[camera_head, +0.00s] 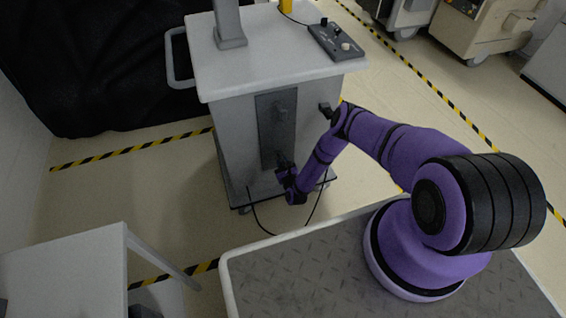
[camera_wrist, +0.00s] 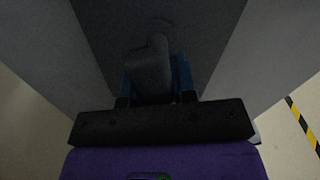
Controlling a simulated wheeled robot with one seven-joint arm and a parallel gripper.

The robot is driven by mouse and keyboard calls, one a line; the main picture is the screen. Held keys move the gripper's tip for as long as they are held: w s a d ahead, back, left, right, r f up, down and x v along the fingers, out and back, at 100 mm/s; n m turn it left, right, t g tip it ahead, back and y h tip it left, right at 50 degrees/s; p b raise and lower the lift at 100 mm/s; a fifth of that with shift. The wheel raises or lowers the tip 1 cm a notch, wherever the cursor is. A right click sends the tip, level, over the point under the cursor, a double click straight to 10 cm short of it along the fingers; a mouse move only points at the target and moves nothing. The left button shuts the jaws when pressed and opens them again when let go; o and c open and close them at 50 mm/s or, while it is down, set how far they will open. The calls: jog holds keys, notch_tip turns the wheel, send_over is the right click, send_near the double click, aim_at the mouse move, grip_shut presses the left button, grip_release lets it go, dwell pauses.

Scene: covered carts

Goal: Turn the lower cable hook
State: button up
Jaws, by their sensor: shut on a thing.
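The grey cart (camera_head: 231,126) stands in front of me with a dark vertical panel (camera_head: 265,130) on its near face. An upper cable hook (camera_head: 281,112) shows dimly on the panel. My gripper (camera_head: 283,160) is at the lower end of the panel, where it hides most of the lower cable hook. In the wrist view, the dark lower hook (camera_wrist: 150,68) stands between the blue-tinted fingers of my gripper (camera_wrist: 157,82). The fingers are shut on it. The hook's end points up in that view.
A black cable (camera_head: 262,222) hangs in a loop below the cart. A control box (camera_head: 336,40) sits on the cart top. A white table (camera_head: 75,262) stands at the lower left. Open floor (camera_head: 130,190) lies left of the cart, with yellow-black tape.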

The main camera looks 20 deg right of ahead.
jog(key=shift+s+a+f+m, duration=0.1)
jog(key=shift+a+m, duration=0.05)
jog(key=shift+m, duration=0.95)
jog(key=o, duration=0.9)
jog(key=s, duration=1)
jog(key=shift+s, duration=0.4)
